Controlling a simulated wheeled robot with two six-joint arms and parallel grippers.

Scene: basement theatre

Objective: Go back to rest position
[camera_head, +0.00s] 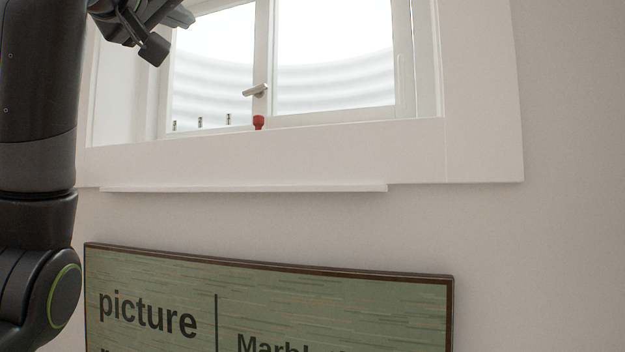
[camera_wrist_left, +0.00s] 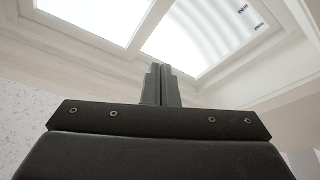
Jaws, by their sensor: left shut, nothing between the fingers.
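My left gripper (camera_head: 168,32) is at the top left of the head view, raised in front of the window and partly cut off by the top edge. In the left wrist view its fingers (camera_wrist_left: 162,86) are together with nothing between them, pointing up towards the window. My left arm comes down along the left edge of the head view. My right gripper is in neither view.
A white-framed window (camera_head: 335,58) fills the upper wall. A small red object (camera_head: 258,122) stands on its sill. A thin white ledge (camera_head: 245,188) runs below it. A green sign (camera_head: 330,300) reading "picture" hangs lower. The wall at right is bare.

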